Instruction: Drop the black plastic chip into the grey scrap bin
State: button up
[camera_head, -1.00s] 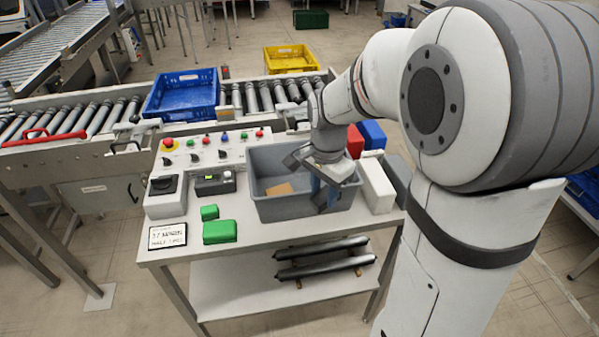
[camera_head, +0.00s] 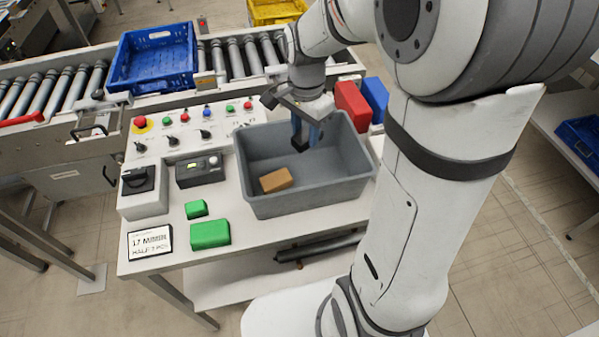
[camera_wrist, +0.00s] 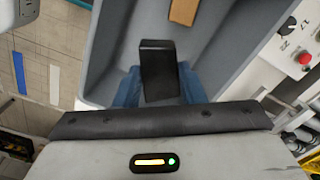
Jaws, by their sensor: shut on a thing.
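The black plastic chip (camera_wrist: 158,72) is a dark block between the blue fingers of my gripper (camera_wrist: 160,88) in the wrist view. My gripper is shut on it. In the head view, my gripper (camera_head: 305,135) points down over the back part of the grey scrap bin (camera_head: 300,203), and the chip (camera_head: 299,144) shows dark at the fingertips. The bin also fills much of the wrist view (camera_wrist: 104,55). The chip appears within the bin's outline; its exact height above the floor is hard to tell.
A brown block (camera_head: 276,180) lies in the bin. A control panel (camera_head: 190,130) and green blocks (camera_head: 210,234) are to the left. A red bin (camera_head: 351,104) and blue bin (camera_head: 375,98) stand behind right. A blue crate (camera_head: 153,60) sits on the roller conveyor.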

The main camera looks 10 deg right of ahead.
notch_tip(320, 180, down, 4)
jog(key=b, duration=0.2)
jog(key=shift+d+f+b, duration=0.15)
jog(key=shift+b, duration=0.15)
jog(key=shift+w, duration=0.1)
jog(key=o, duration=1)
jog(key=shift+o, duration=0.2)
notch_tip(320, 180, up, 8)
jog(key=shift+f+b, duration=0.1)
jog(key=shift+b, duration=0.2)
